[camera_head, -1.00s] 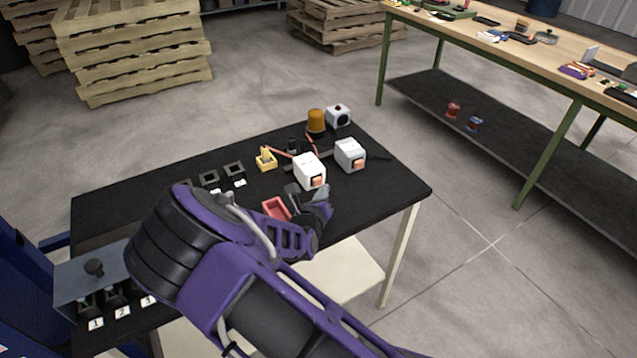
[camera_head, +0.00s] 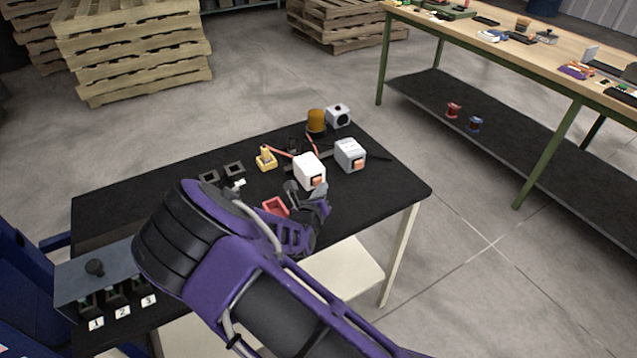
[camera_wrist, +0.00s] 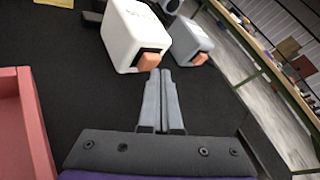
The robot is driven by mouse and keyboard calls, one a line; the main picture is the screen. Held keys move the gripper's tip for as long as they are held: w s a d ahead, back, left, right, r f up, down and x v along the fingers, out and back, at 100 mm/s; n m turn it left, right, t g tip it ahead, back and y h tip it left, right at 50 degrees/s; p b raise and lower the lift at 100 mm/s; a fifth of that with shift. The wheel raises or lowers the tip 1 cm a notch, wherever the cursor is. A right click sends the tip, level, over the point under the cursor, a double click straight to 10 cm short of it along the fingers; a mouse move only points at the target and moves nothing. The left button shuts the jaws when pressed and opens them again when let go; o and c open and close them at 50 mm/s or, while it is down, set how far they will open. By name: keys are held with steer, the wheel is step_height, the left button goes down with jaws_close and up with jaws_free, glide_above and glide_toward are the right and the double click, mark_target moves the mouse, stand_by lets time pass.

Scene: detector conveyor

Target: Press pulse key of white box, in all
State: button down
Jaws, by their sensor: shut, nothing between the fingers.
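The white box (camera_head: 308,169) stands on the black table, with an orange key (camera_head: 317,182) on its front face. In the wrist view the white box (camera_wrist: 131,32) is at the upper middle, and its orange key (camera_wrist: 149,61) sits in a dark surround. My gripper (camera_wrist: 161,72) is shut and empty. Its fingertips are at the lower edge of the orange key in that view; I cannot tell whether they touch it. In the head view my gripper (camera_head: 319,190) is just in front of the box, partly hidden by my arm.
A grey box (camera_head: 350,154) with its own orange key stands right of the white box. A red tray (camera_head: 274,207) lies to the left of the gripper. Behind are a yellow part (camera_head: 265,158), an amber lamp (camera_head: 316,121) and another grey box (camera_head: 338,115).

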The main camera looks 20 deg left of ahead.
steer(key=shift+w+a, duration=0.5)
steer(key=shift+a, duration=0.05)
stand_by(1.0)
steer(key=shift+s+d, duration=0.1)
steer(key=shift+s+d+p, duration=0.5)
steer(key=shift+s+d, duration=0.1)
steer(key=shift+d, duration=0.1)
steer(key=shift+s+d, duration=0.1)
steer(key=shift+s+d, duration=1.65)
steer(key=shift+d, duration=0.25)
